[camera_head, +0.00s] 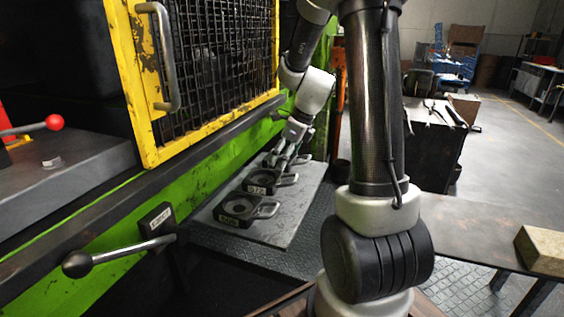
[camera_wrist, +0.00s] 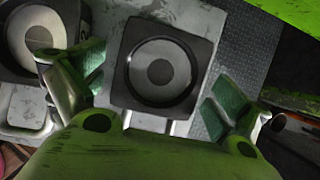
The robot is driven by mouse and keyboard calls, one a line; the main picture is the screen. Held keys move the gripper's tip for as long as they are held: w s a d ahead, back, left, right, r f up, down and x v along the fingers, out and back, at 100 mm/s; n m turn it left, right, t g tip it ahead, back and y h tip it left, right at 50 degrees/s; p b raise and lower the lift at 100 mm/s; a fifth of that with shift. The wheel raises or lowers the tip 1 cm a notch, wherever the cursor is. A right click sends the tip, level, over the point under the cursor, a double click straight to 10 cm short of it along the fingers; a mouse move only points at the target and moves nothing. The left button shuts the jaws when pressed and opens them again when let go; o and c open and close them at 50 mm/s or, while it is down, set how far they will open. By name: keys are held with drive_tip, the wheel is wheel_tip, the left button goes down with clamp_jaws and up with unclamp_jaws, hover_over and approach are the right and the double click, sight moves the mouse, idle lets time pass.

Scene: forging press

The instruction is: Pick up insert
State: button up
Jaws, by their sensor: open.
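Several dark square inserts with round recesses and loop handles lie on a grey plate (camera_head: 290,215) beside the green press. The near insert (camera_head: 238,208) and the middle insert (camera_head: 264,181) show clearly in the head view. My gripper (camera_head: 285,158) is over the far end of the plate, partly hiding what lies there. In the wrist view, one insert (camera_wrist: 158,68) sits between the spread fingers of my gripper (camera_wrist: 160,82), with nothing held. Another insert (camera_wrist: 42,32) lies to the left, partly behind the left finger. Contact with the fingers cannot be told.
The yellow mesh guard (camera_head: 215,60) and green press frame (camera_head: 200,160) stand close to the left of the plate. A lever with a black knob (camera_head: 78,264) sticks out in front. A bench with a tan block (camera_head: 541,249) is at right.

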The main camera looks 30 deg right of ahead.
drive_tip(key=shift+c, duration=0.4)
drive_tip(key=c, duration=1.7)
drive_tip(key=shift+r, duration=0.1)
drive_tip(key=shift+c, duration=1.3)
drive_tip(key=shift+w+r, duration=0.1)
